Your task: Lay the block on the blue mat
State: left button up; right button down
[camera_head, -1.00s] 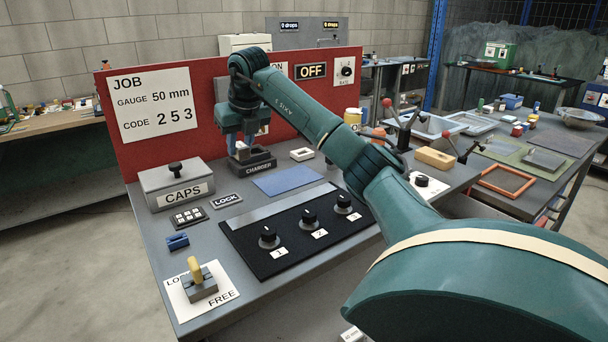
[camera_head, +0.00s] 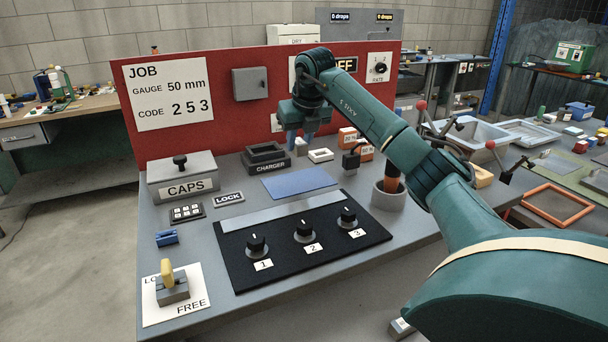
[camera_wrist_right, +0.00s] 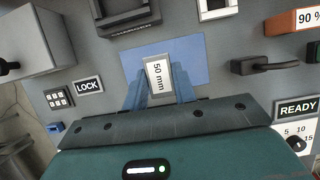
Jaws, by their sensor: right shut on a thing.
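My right gripper (camera_head: 294,138) points down, its blue fingers shut on a pale block (camera_wrist_right: 158,76) marked "50 mm". The block shows between the fingertips in the right wrist view, with the blue mat (camera_wrist_right: 199,52) behind it. In the head view the mat (camera_head: 299,183) lies flat and bare on the grey bench. The fingers there appear beyond the mat's far edge, and the block is held off the mat; its exact height is hard to tell. My left gripper is not in view.
The charger (camera_head: 266,160) stands empty left of the gripper, and a white square frame (camera_head: 320,155) lies to the right. A black panel with knobs (camera_head: 304,231) is in front of the mat. A grey cup (camera_head: 388,197) stands right of it.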

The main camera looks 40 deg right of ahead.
notch_tip(320, 180, down, 8)
jog(key=shift+r, duration=0.15)
dwell(0.4)
jog(key=c, duration=1.1)
grip_release()
jog(key=v, duration=1.2)
